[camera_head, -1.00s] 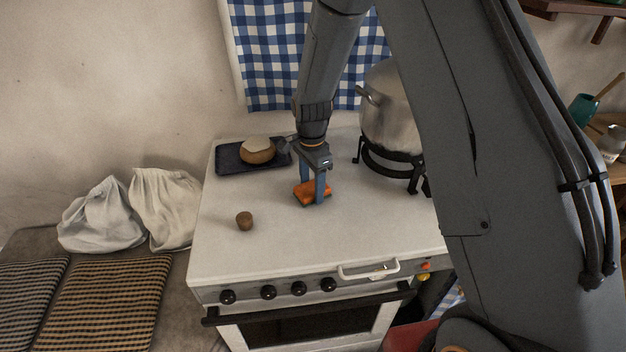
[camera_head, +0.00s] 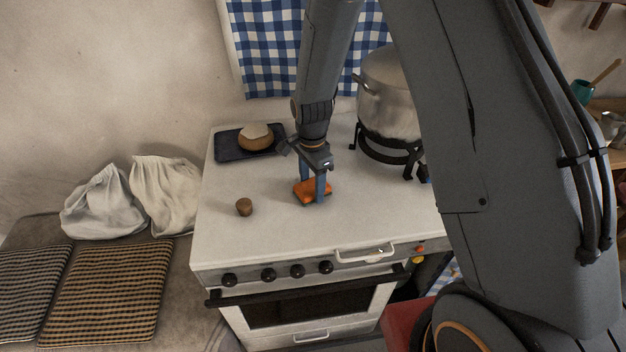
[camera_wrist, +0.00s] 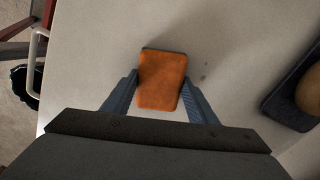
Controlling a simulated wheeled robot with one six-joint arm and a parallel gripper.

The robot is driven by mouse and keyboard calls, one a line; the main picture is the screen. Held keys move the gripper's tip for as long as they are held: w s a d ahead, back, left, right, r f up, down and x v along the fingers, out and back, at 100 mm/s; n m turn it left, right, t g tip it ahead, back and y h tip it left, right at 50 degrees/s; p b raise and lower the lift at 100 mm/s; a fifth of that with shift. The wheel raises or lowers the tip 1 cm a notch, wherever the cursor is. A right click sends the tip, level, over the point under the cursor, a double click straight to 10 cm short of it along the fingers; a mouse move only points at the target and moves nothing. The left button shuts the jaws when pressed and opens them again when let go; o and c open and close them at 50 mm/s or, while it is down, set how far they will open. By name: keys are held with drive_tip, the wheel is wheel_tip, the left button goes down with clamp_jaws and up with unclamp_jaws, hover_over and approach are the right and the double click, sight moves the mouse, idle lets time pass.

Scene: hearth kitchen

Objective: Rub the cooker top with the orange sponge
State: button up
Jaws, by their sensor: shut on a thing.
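The orange sponge (camera_head: 309,191) is on the white cooker top (camera_head: 270,215), near its middle. My gripper (camera_head: 315,190) points down and is shut on the sponge, with a blue-grey finger on each side. In the wrist view the orange sponge (camera_wrist: 162,80) lies between the fingertips of my gripper (camera_wrist: 160,88), and a dark edge shows along its far end. The sponge looks to be at the cooker top's surface; whether it presses on it I cannot tell.
A dark tray (camera_head: 229,150) with a round bread-like item (camera_head: 256,139) is at the back left. A large metal pot (camera_head: 388,95) on a black stand (camera_head: 385,150) is at the back right. The front left is clear.

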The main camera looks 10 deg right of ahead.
sight(302, 195)
drive_tip(key=shift+s+p, duration=1.35)
drive_tip(key=shift+s, duration=1.9)
drive_tip(key=shift+w+a, duration=0.15)
drive_tip(key=shift+a, duration=1.4)
drive_tip(key=shift+w+f+b, duration=0.15)
drive_tip(key=shift+w+b, duration=0.35)
drive_tip(key=shift+w, duration=1.15)
drive_tip(key=shift+w+r+b, duration=0.15)
drive_tip(key=shift+w+b, duration=0.4)
drive_tip(key=shift+w, duration=1.25)
drive_tip(key=shift+w+r+b, duration=0.1)
drive_tip(key=shift+w+b, duration=0.45)
drive_tip(key=shift+w, duration=1.25)
drive_tip(key=shift+w+f+b, duration=0.2)
drive_tip(key=shift+w+b, duration=0.6)
drive_tip(key=shift+w, duration=0.8)
drive_tip(key=shift+r, duration=0.15)
drive_tip(key=shift+r+p, duration=1.65)
drive_tip(key=shift+r, duration=1.25)
drive_tip(key=shift+r, duration=0.1)
